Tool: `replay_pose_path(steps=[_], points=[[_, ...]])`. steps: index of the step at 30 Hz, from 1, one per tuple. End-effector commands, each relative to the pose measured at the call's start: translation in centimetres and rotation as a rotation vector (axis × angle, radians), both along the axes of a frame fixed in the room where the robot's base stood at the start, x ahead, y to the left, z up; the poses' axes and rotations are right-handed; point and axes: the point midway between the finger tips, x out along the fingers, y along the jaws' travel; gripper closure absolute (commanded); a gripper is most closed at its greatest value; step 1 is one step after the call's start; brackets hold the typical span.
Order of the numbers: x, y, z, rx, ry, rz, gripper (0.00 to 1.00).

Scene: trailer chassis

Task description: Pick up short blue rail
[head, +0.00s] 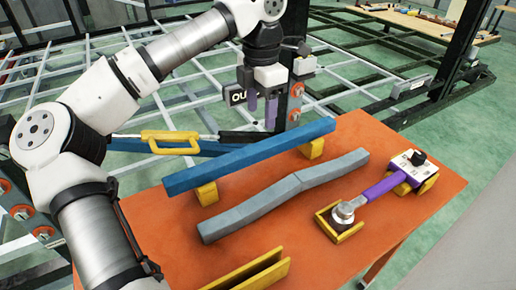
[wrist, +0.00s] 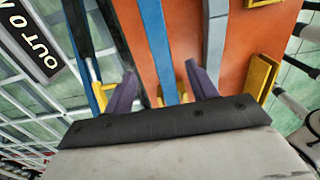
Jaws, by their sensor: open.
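A blue rail (head: 250,158) lies across two yellow supports on the orange table (head: 300,268), raised a little above the tabletop. I take it to be the short blue rail. In the wrist view the blue rail (wrist: 154,40) runs between my two purple fingers. My gripper (head: 261,112) is open and empty, pointing down, above the rail in the head view. In the wrist view my gripper (wrist: 160,72) has its fingers spread to either side of the rail, and I cannot tell the height gap. Another blue bar (head: 195,146) shows partly behind the table's back edge.
A bent grey rail (head: 290,193) lies in front of the blue one. A purple-handled tool (head: 375,188) rests in yellow holders at the right. A yellow channel (head: 248,277) stands at the front. A yellow-handled tool (head: 168,141) and the chassis frame lie behind the table.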

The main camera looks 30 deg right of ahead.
Motion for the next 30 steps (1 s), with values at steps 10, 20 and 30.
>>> replay_pose_path(steps=[10, 20, 30], points=[[0.0, 0.1, -4.3, 0.001, 0.001, 0.000, 0.43], [-0.1, 0.1, -8.5, 0.000, 0.002, -0.001, 0.43], [-0.1, 0.1, -9.4, -0.001, 0.000, 0.000, 0.44]])
